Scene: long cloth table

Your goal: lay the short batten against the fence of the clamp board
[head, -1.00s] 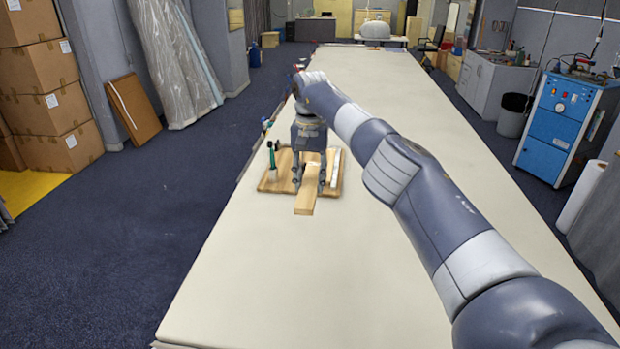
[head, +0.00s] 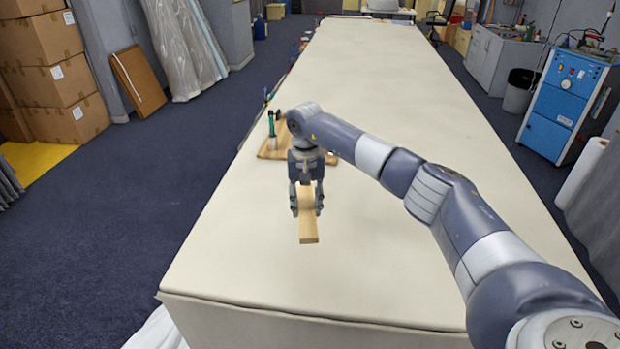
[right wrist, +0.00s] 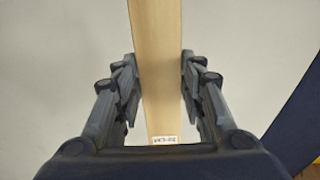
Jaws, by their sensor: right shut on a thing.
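My right gripper (head: 307,208) is shut on a pale wooden batten (head: 308,228). The batten sticks out toward the near side, above the cloth table and in front of the clamp board. In the right wrist view, the batten (right wrist: 157,70) runs lengthwise between the two fingers (right wrist: 160,82) and bears a small white label near its lower end. The wooden clamp board (head: 269,150) lies farther back on the table, partly hidden behind my right arm and gripper. A green-handled clamp (head: 271,128) stands at its left side. The fence cannot be made out. My left gripper is not in view.
The long cloth table (head: 400,270) is clear around the batten and to the right. Its left edge runs close beside the board, with small items along it farther back. A blue cabinet (head: 562,105) and a dark bin (head: 519,90) stand right of the table.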

